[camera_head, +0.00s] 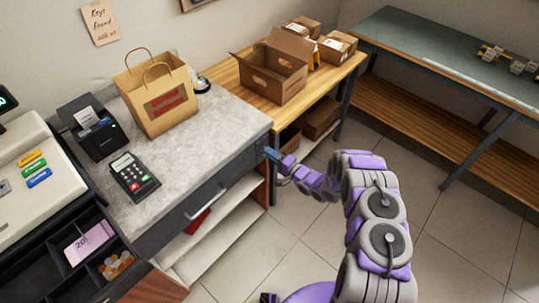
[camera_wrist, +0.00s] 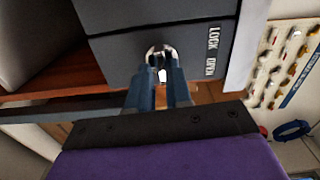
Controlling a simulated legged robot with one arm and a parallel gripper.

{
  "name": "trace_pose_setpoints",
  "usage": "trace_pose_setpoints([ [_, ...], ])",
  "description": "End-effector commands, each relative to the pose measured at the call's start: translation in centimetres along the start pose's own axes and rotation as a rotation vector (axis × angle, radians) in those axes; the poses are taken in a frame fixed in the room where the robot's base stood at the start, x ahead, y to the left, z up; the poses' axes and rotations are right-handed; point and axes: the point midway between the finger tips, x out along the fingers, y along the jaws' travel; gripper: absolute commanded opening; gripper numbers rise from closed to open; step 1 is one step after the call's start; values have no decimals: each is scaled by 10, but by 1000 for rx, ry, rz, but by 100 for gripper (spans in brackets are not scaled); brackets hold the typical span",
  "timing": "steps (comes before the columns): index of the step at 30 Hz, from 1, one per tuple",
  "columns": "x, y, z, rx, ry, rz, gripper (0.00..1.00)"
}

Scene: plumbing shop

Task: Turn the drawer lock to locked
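The drawer lock (camera_wrist: 160,50) is a round silver ring on the dark grey drawer front, in the wrist view. The white words LOCK (camera_wrist: 214,38) and OPEN (camera_wrist: 209,67) stand to its right, turned sideways. My gripper (camera_wrist: 161,72) has its two blue fingertips at the lock, one on each side of a small bright piece. I cannot tell whether they grip it, and the fingers partly hide the lock's turn position. In the head view my gripper (camera_head: 272,154) is at the right end of the counter drawer (camera_head: 205,200); the lock is hidden there.
The counter (camera_head: 190,130) holds a paper bag (camera_head: 160,95), a card terminal (camera_head: 134,176) and a printer (camera_head: 92,127). Open shelves (camera_head: 225,225) lie below the drawer. A wooden table (camera_head: 245,82) with boxes stands behind. The tiled floor (camera_head: 440,240) at right is clear.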

Motion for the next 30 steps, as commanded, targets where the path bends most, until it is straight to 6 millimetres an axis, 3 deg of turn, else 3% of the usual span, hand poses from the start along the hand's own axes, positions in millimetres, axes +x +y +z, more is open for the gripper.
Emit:
trace_pose_setpoints([
  [6, 0, -1, 2, -3, -2, -2, 38],
  [17, -5, -2, 4, -4, -5, -3, 38],
  [23, -38, -2, 3, 0, -2, -2, 38],
  [30, -93, -2, 1, 0, -1, -2, 38],
])
